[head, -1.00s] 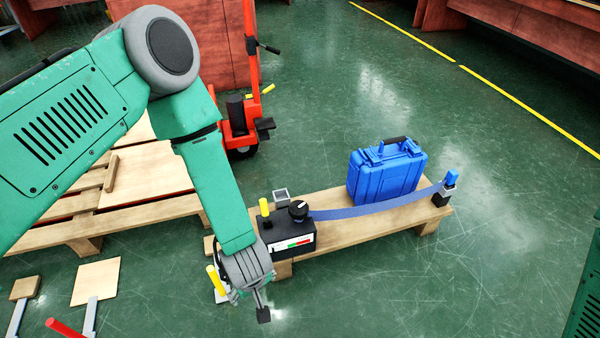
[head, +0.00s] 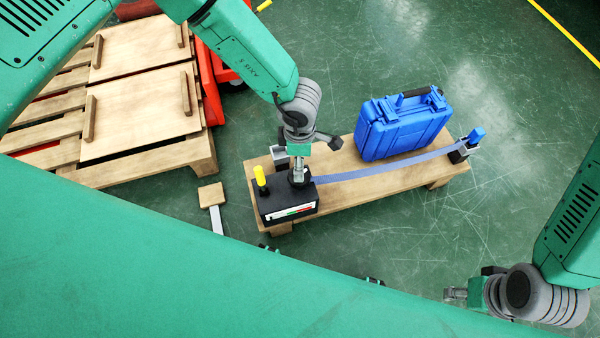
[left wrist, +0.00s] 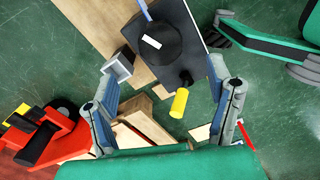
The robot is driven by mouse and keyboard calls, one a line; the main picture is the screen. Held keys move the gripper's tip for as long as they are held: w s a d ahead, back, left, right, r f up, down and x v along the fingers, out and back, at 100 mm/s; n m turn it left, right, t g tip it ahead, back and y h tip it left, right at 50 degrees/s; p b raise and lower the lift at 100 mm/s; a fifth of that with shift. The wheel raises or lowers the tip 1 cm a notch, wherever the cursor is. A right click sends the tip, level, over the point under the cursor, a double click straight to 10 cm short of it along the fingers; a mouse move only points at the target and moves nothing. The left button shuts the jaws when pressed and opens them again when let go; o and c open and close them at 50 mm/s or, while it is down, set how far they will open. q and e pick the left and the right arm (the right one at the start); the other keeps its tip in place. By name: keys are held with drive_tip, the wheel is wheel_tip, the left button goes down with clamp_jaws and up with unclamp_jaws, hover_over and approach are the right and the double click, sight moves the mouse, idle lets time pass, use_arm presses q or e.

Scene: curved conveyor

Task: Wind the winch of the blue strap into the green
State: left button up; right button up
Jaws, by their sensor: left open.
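The black winch box (head: 288,203) sits at the left end of a low wooden bench (head: 385,187). Its front gauge (head: 292,211) has green and red zones; its reading is too small to tell. A yellow-capped post (head: 260,176) stands on the box. The blue strap (head: 385,166) runs from the winch past a blue case (head: 402,122) to a blue-topped end post (head: 471,142). My left gripper (head: 305,165) is over the round black knob, partly hiding it. In the left wrist view its fingers are spread, with the knob (left wrist: 152,42) beyond them. My right gripper (head: 462,292) is low at right, away from the bench.
A wooden pallet with boards (head: 140,100) and a red pallet truck (head: 212,85) stand at left. A small grey box (head: 280,157) is behind the winch. My own green arm crosses the foreground. The floor right of the bench is clear.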

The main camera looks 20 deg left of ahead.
use_arm(q)
wheel_tip(320, 180, down, 8)
drive_tip(key=b, duration=0.3)
drive_tip(key=shift+a+f, duration=0.15)
drive_tip(key=shift+f, duration=0.6)
drive_tip(key=c, duration=1.2)
